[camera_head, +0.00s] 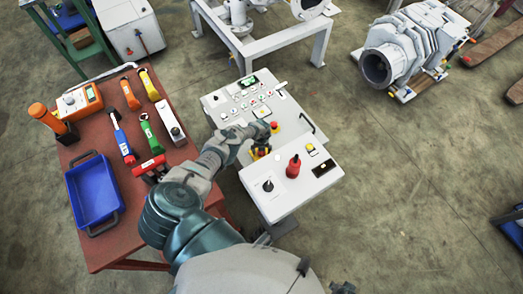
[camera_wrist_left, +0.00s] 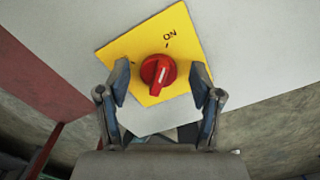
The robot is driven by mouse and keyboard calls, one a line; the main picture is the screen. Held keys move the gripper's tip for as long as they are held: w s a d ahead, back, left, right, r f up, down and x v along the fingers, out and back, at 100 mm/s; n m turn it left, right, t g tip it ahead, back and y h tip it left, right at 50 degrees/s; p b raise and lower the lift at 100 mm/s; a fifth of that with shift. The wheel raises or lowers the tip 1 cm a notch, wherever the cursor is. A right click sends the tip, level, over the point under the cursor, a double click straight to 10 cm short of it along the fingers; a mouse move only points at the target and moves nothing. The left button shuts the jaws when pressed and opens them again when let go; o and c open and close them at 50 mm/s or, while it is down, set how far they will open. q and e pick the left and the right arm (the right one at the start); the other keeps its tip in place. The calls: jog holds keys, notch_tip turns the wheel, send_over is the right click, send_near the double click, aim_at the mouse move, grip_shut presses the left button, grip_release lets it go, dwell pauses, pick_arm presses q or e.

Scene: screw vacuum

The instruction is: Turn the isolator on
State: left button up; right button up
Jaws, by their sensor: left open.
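The isolator is a red rotary knob (camera_wrist_left: 158,72) on a yellow plate (camera_wrist_left: 140,48) marked ON. A white mark on the knob runs roughly up the picture, towards the ON side. In the head view the isolator (camera_head: 259,152) shows as a small red and yellow patch on the console, partly covered by my arm. My left gripper (camera_wrist_left: 161,82) is open. Its two fingers stand on either side of the knob, with gaps visible between them and it. Whether the fingertips touch the plate is unclear. In the head view my left gripper (camera_head: 264,134) is over the console. My right gripper is not seen.
A red-brown table (camera_head: 122,225) with tools and a blue bin (camera_head: 93,193) stands left.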

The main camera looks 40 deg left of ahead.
pick_arm(q)
notch_tip(320, 180, up, 12)
dwell(0.7)
jog(key=shift+f, duration=0.1)
dwell(0.3)
